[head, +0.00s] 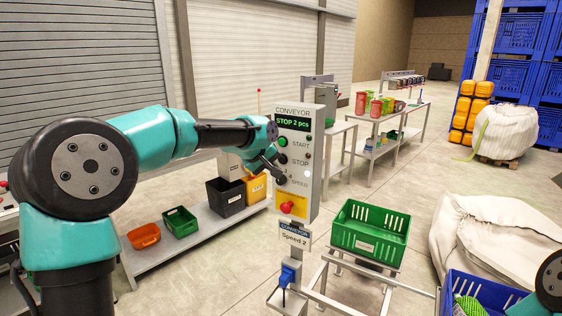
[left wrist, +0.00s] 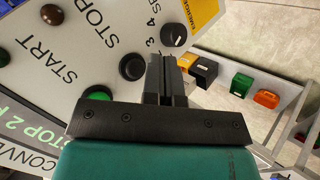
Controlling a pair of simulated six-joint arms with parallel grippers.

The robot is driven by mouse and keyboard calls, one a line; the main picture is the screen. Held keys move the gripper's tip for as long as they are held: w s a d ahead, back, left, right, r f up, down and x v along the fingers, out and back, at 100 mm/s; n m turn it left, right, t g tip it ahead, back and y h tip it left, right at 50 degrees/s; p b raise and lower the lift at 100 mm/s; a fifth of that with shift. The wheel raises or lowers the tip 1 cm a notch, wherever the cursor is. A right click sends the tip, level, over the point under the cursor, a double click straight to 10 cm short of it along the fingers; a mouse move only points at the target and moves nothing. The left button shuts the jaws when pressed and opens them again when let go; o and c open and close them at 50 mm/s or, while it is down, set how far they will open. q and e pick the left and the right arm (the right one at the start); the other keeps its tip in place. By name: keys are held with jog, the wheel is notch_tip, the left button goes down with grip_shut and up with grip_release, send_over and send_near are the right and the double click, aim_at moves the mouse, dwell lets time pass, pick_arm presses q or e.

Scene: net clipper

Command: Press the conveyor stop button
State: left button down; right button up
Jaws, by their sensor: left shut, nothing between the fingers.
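The grey conveyor control panel (head: 313,170) stands upright in the middle of the head view, its display reading "STOP 2 pcs". The black stop button (left wrist: 132,67) lies beside the word STOP in the left wrist view. The green start button (left wrist: 97,93) is next to it, partly covered by my gripper's body. My left gripper (head: 279,176) is shut and empty in front of the panel's left edge, near the speed knob. In the left wrist view, its fingers (left wrist: 168,65) appear right of the stop button; contact cannot be told. My right gripper is out of view.
The speed knob (left wrist: 174,35) and red emergency button (head: 287,208) are on the same panel. A green crate (head: 368,231) stands to the right. A low bench with black (head: 226,197), yellow, green and orange bins is to the left.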

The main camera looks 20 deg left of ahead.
pick_arm(q)
jog(key=s, duration=0.3)
jog(key=shift+s+a, duration=0.2)
jog(key=shift+a, duration=0.15)
dwell(0.5)
jog(key=s+d+f+m+g, duration=0.1)
jog(key=s+f, duration=0.2)
jog(key=f, duration=0.9)
jog(key=s+d+f+m+g, duration=0.1)
jog(key=s+f+g, duration=0.1)
jog(key=f, duration=0.9)
jog(key=s+d+f+m+g, duration=0.1)
jog(key=s+d+f, duration=0.15)
jog(key=f, duration=0.95)
jog(key=s+f+m+g, duration=0.1)
jog(key=s+f, duration=0.8)
jog(key=s, duration=0.2)
jog(key=s+d+f+m+g, duration=0.1)
jog(key=s+f+g, duration=0.1)
jog(key=s+f, duration=0.7)
jog(key=s, duration=0.3)
jog(key=shift+s+f+m, duration=0.25)
jog(key=shift+m, duration=0.05)
jog(key=shift+w+d, duration=0.1)
